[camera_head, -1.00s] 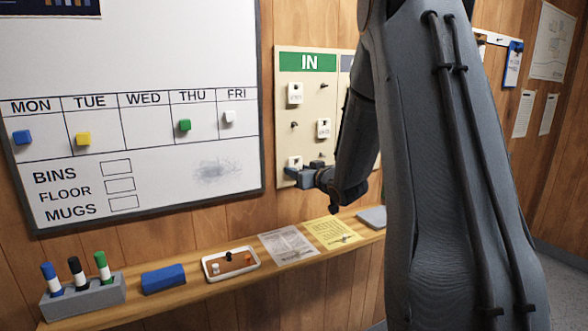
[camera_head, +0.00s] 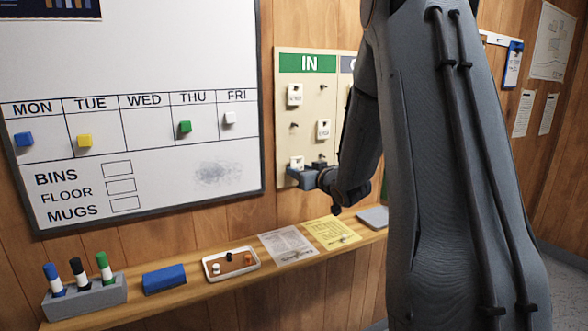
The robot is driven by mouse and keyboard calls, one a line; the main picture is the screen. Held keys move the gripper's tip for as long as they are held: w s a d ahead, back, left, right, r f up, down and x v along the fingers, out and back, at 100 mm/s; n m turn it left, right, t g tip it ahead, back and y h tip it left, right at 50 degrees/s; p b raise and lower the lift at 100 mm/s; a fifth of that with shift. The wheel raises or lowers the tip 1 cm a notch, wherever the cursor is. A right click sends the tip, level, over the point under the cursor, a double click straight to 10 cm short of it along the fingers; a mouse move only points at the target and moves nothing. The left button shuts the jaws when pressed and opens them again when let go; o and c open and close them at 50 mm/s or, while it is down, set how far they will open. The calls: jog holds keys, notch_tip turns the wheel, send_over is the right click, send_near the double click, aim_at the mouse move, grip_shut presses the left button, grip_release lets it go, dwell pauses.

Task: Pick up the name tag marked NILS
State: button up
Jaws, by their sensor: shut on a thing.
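My gripper (camera_head: 297,172) is at the lower part of the IN board (camera_head: 306,105), shut on a white name tag (camera_head: 297,162) whose upper part shows above the jaws. The lettering on this tag is hidden or too small to read. Two other white tags hang on the IN side, an upper one (camera_head: 295,95) and a middle one (camera_head: 323,129); their names are too small to read surely. My arm hides most of the board's right part.
A whiteboard (camera_head: 225,45) with coloured magnets hangs at left. Below runs a wooden shelf (camera_head: 215,287) with a marker holder (camera_head: 85,297), a blue eraser (camera_head: 164,279), a small tray (camera_head: 211,272) and papers (camera_head: 331,232). A rack with a blue tag (camera_head: 513,65) hangs at right.

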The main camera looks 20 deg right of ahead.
jog(key=s+p, duration=0.1)
jog(key=s, duration=0.4)
jog(key=shift+s+d, duration=0.1)
jog(key=shift+s, duration=0.25)
dwell(0.6)
